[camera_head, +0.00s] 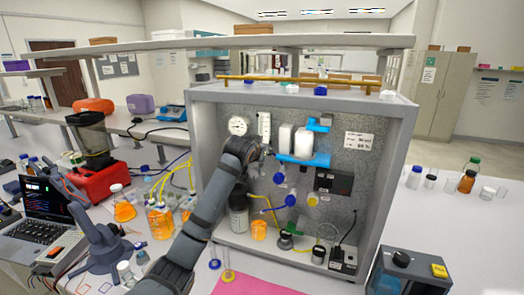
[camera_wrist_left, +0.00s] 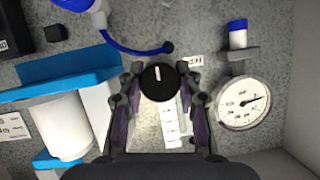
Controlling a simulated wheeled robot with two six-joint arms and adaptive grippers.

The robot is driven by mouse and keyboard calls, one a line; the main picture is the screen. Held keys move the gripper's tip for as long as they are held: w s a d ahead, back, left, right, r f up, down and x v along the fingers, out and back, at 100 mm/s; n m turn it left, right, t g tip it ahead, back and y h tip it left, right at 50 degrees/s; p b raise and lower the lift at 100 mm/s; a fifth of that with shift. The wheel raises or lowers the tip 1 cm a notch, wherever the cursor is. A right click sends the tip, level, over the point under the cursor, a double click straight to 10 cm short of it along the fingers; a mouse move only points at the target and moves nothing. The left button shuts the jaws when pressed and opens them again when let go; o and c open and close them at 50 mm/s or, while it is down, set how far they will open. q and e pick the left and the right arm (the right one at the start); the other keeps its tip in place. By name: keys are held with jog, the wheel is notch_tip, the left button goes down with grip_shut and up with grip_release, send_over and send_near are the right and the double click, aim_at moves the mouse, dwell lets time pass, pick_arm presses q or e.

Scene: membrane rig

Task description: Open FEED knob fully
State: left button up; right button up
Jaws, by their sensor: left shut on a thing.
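The black round knob (camera_wrist_left: 157,82) is in the middle of the left wrist view, with a white mark pointing toward the top of that picture. My left gripper (camera_wrist_left: 158,78) is shut on it, one finger on each side. A small white label (camera_wrist_left: 195,61) lies beside the knob; its text is too small to read surely. In the head view my left gripper (camera_head: 262,158) is at the rig's grey panel, and my wrist hides the knob. My right gripper is in neither view.
A round gauge (camera_wrist_left: 243,103) and a scaled flow tube (camera_wrist_left: 172,122) are close to the fingers. White cylinders on a blue bracket (camera_head: 305,158) stand right of my gripper in the head view. The rig's frame (camera_head: 372,230) surrounds the panel; bottles stand on its floor.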

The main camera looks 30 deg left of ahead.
pick_arm(q)
jog(key=shift+f, duration=0.1)
dwell(0.3)
jog(key=o, duration=1.1)
jog(key=shift+o, duration=0.2)
jog(key=v, duration=1.2)
